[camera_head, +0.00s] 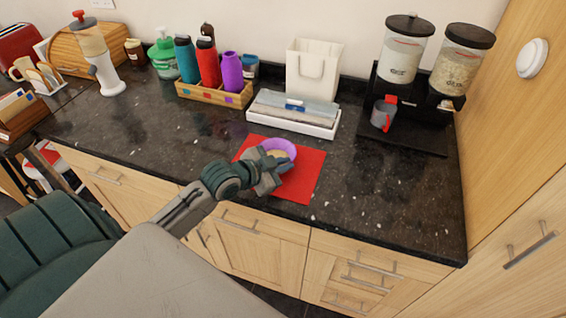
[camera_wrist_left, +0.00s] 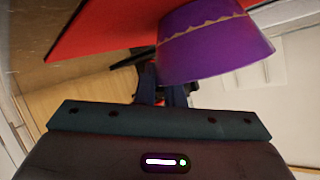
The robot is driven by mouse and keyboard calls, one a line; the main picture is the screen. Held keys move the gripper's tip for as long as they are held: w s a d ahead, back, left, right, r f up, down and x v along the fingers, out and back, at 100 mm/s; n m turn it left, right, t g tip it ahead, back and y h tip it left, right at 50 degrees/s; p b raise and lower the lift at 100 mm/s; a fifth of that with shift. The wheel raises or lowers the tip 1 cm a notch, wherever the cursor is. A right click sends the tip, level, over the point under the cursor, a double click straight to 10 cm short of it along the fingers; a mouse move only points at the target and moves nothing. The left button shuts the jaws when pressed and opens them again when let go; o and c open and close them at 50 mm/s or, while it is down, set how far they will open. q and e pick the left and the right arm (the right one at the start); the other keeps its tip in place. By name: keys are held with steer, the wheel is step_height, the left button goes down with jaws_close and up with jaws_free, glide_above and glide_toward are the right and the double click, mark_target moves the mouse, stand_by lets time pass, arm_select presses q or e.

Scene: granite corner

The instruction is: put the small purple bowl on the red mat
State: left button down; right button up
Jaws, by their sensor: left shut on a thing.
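The small purple bowl (camera_head: 279,147) is over the red mat (camera_head: 302,184) on the dark counter in the head view. My left gripper (camera_head: 274,172) is shut on the bowl's near side, and its arm comes in from the left. In the left wrist view the bowl (camera_wrist_left: 213,42) shows its purple side with a gold zigzag line, close to the gripper fingers (camera_wrist_left: 163,88). The red mat (camera_wrist_left: 110,25) shows beside and behind it. I cannot tell whether the bowl touches the mat. My right gripper is not in view.
A white tray (camera_head: 292,121) with a flat package lies just behind the mat. A wooden caddy (camera_head: 214,95) with bottles stands behind left. A cereal dispenser (camera_head: 404,140) stands on the right. The counter is clear left and right of the mat.

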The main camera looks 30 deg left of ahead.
arm_select(q)
steer(key=shift+f, duration=0.1)
steer(key=c, duration=1.5)
jaws_free()
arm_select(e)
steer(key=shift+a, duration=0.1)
arm_select(q)
steer(key=shift+s+a+r, duration=0.25)
steer(key=shift+s+r, duration=0.05)
steer(key=shift+s, duration=0.3)
steer(key=v, duration=0.4)
steer(key=shift+s+r, duration=0.15)
steer(key=shift+s, duration=0.05)
steer(key=shift+p+v, duration=2.25)
steer(key=shift+v, duration=0.85)
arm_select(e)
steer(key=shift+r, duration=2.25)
